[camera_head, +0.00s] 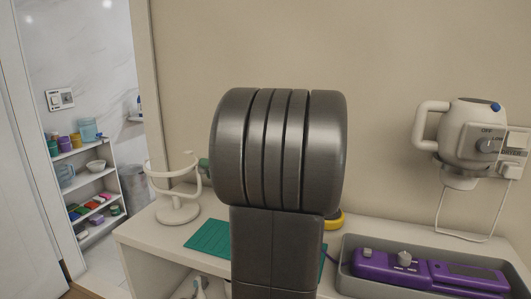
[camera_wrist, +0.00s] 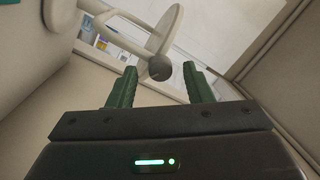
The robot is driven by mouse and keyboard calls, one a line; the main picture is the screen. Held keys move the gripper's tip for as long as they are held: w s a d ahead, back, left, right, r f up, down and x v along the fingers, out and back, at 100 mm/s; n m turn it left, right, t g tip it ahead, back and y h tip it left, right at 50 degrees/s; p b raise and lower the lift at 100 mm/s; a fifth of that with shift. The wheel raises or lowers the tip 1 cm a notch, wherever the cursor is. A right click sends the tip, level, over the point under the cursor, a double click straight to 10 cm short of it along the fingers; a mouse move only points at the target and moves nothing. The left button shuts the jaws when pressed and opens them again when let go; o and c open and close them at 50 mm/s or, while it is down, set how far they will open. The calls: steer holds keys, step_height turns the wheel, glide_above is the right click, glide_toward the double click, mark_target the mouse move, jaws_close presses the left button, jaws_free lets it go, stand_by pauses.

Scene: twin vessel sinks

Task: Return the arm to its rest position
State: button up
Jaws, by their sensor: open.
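My arm (camera_head: 280,150), a dark metal column with a ribbed rounded top, stands upright in the middle of the head view and hides part of the counter behind it. My gripper (camera_wrist: 160,72) shows in the wrist view with its two green fingers apart and nothing held between them. A small green part shows at the arm's left edge in the head view; I cannot tell what it is. A white ring stand (camera_head: 178,212) is left of my arm; a white ringed frame with a dark round knob (camera_wrist: 159,67) appears beyond the fingers in the wrist view.
The counter (camera_head: 145,232) holds a green mat (camera_head: 208,238), a yellow round item (camera_head: 335,219) and a grey tray (camera_head: 349,285) with a purple device (camera_head: 405,268). A white hair dryer (camera_head: 470,125) hangs on the right wall. Shelves (camera_head: 90,180) stand through the doorway at left.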

steer(key=shift+n+b, duration=0.35)
steer(key=shift+n, duration=1.05)
